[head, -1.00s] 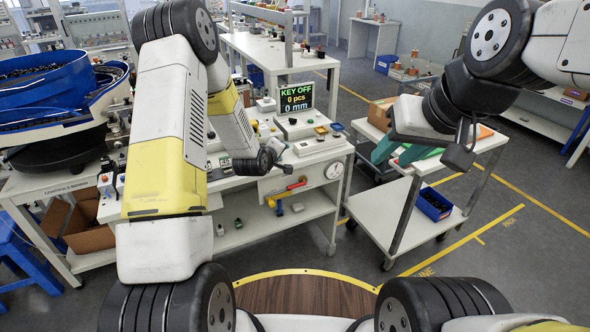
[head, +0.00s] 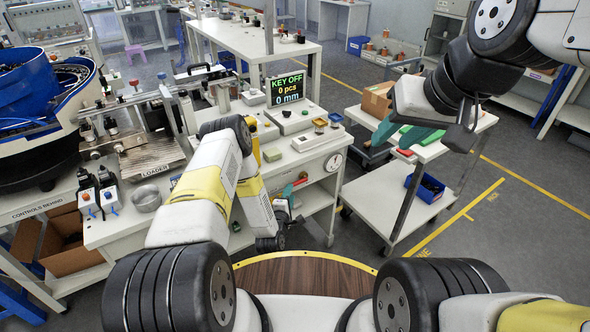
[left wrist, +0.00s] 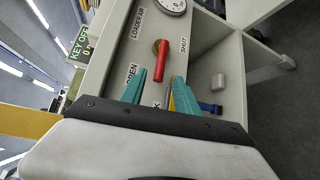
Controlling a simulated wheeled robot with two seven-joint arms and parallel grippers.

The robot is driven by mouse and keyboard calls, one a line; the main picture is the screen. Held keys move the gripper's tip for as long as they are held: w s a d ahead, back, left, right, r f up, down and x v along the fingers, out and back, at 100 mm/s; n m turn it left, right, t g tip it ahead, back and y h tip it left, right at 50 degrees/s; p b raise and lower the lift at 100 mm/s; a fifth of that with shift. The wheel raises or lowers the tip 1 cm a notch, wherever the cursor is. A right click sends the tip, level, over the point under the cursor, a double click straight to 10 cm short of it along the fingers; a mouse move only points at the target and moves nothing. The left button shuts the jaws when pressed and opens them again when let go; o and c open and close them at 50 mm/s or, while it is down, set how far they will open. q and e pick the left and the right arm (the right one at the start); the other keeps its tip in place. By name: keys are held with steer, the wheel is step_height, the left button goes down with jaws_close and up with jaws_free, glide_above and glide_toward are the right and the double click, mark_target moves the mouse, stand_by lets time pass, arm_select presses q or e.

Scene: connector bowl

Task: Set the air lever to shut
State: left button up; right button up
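The air lever (left wrist: 160,62) is a red handle on a brass pivot in the front panel. In the left wrist view it runs from the pivot toward my gripper, between the OPEN label (left wrist: 131,75) and the SHUT label (left wrist: 184,46). My left gripper (left wrist: 159,77) is open, its teal fingers apart on either side of the lever's free end; whether they touch it I cannot tell. In the head view my left gripper (head: 289,197) is at the panel and the lever (head: 299,182) is partly hidden. My right gripper (head: 408,135) appears open above the cart, away from the panel.
A round gauge (head: 333,162) sits on the panel beside the lever. The display (head: 287,88) reads KEY OFF, 0 pcs, 0 mm. The cart (head: 455,150) carries a cardboard box (head: 377,101) and a blue bin (head: 427,188). An open shelf lies under the bench.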

mark_target(297, 182)
arm_select(q)
steer(key=x, duration=0.5)
steer(key=shift+w, duration=0.2)
jaws_close()
stand_by(1.2)
